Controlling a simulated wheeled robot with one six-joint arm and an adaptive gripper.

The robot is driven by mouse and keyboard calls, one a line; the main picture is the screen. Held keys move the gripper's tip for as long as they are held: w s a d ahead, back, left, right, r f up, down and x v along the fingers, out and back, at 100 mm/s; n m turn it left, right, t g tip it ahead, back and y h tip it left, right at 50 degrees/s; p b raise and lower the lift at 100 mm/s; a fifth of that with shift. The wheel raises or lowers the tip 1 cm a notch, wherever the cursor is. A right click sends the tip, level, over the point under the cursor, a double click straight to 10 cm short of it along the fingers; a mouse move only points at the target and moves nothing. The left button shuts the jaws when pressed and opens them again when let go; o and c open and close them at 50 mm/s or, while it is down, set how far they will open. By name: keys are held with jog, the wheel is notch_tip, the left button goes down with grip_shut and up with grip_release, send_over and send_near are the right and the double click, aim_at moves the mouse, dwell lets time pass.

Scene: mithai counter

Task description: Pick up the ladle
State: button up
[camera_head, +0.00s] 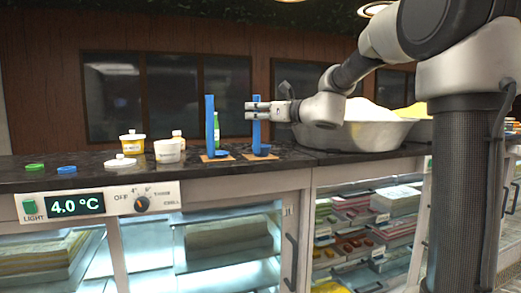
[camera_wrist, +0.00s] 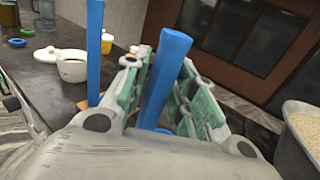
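Two blue ladles stand upright on small tan mats on the dark counter. The right ladle (camera_head: 257,136) has its tall flat handle at my gripper (camera_head: 258,110). In the wrist view this handle (camera_wrist: 167,70) runs between the two green-padded fingers of my gripper (camera_wrist: 165,92). The fingers lie close on both sides of it; whether they press on it I cannot tell. The ladle's foot is hidden in the wrist view. The left ladle (camera_head: 210,125) stands free, and its handle (camera_wrist: 94,50) also shows left of my fingers.
A large metal basin (camera_head: 365,135) of pale grains stands close on the right.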

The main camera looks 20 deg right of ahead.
grip_shut()
jog(key=shift+r, duration=0.1)
